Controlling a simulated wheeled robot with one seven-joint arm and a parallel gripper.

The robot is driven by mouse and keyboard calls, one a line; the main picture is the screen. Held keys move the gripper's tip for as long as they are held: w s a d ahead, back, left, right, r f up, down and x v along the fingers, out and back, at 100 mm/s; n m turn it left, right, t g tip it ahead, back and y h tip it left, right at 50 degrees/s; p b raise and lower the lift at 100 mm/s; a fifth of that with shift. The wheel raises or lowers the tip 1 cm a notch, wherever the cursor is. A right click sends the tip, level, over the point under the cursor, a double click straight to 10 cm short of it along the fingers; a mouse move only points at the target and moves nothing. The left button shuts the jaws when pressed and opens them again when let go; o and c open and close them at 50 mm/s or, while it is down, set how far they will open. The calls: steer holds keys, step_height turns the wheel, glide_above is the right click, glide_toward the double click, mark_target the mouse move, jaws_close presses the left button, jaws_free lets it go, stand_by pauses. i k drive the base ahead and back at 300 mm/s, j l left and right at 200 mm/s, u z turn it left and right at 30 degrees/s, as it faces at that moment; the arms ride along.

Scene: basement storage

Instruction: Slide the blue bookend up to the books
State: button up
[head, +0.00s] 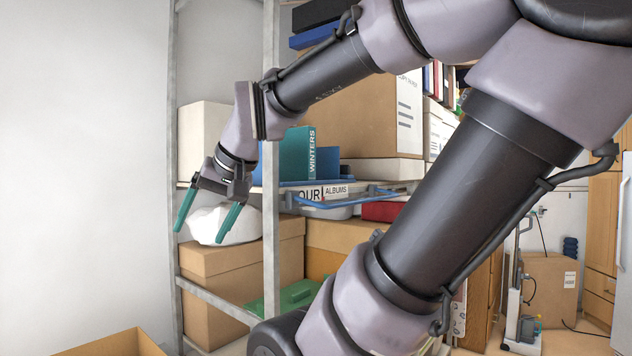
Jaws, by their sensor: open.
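A teal book (296,155) with WINTERS on its spine stands upright on the middle shelf. A blue upright plate (329,163), which looks like the blue bookend, shows just right of the spine; I cannot tell whether it touches the book. More blue shows at the book's left, partly hidden by the rack post and my arm. Other books in the row cannot be made out. My gripper (207,230) has two teal fingers spread apart with nothing between them. It points down at the left of the rack, lower than the book and apart from it.
A metal rack post (271,230) stands between my gripper and the book. A white lumpy bag (232,226) lies behind the fingers on a cardboard box (240,270). An OUR ALBUMS bin (325,194) is below the book. A large carton (365,115) stands behind. My arm hides much of the right.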

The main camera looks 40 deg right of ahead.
mark_target(329, 166)
steer(key=z, duration=0.95)
